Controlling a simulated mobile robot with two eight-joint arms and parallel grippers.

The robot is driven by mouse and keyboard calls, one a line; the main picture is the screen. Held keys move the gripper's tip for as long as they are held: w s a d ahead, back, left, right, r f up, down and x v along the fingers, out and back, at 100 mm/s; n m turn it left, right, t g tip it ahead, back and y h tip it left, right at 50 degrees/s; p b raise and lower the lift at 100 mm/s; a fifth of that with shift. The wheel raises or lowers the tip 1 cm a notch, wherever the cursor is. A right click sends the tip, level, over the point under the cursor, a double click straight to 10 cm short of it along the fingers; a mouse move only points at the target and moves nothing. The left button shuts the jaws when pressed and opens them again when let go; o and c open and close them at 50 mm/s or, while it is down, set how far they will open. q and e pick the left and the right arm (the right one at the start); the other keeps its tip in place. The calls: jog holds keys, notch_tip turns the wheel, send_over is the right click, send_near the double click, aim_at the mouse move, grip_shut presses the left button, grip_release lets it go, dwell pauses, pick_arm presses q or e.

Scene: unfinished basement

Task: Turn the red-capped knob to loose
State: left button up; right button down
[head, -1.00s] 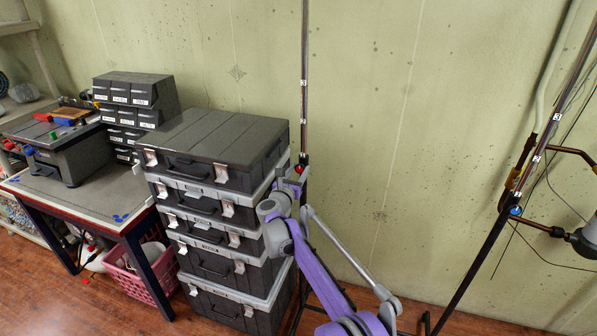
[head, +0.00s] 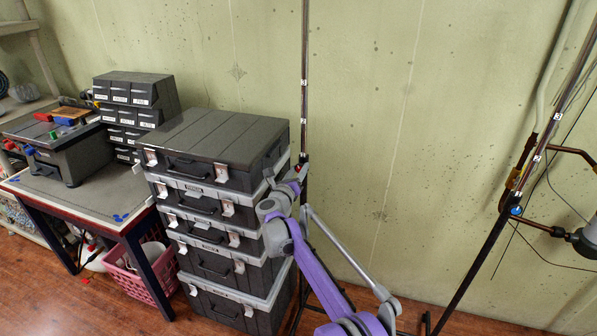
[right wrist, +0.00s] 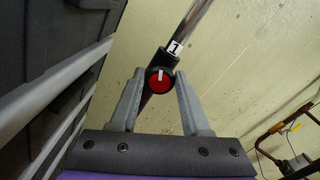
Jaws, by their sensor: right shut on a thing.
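The red-capped knob (right wrist: 160,84) shows in the right wrist view, on a dark collar around a chrome pole (right wrist: 190,33). Its red face has a white line that points nearly straight up in that view. A label with a 1 sits just above it. My right gripper (right wrist: 159,76) is shut on the knob, with one grey finger on each side of it. In the head view, the knob (head: 298,168) is a small red spot on the upright pole (head: 304,80), with my right gripper (head: 299,174) at it. My left gripper is out of view.
A stack of black and grey cases (head: 215,150) stands close to the left of my right arm. A second pole with a blue-capped knob (head: 517,210) leans at the right. The wall (head: 420,150) is behind. A workbench (head: 75,200) and pink basket (head: 135,275) are further left.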

jog(key=n, duration=0.4)
jog(key=shift+a+f+n, duration=0.1)
jog(key=shift+n, duration=0.3)
jog(key=n+b, duration=0.1)
jog(key=n, duration=0.3)
jog(key=shift+n, duration=0.3)
jog(key=n, duration=0.4)
jog(key=shift+f, duration=0.15)
jog(key=n+b, duration=0.1)
jog(key=n, duration=0.4)
jog(key=n+b, duration=0.1)
jog(key=n, duration=0.5)
jog(key=shift+f, duration=0.1)
jog(key=n+b, duration=0.1)
jog(key=n, duration=0.5)
jog(key=shift+n, duration=0.4)
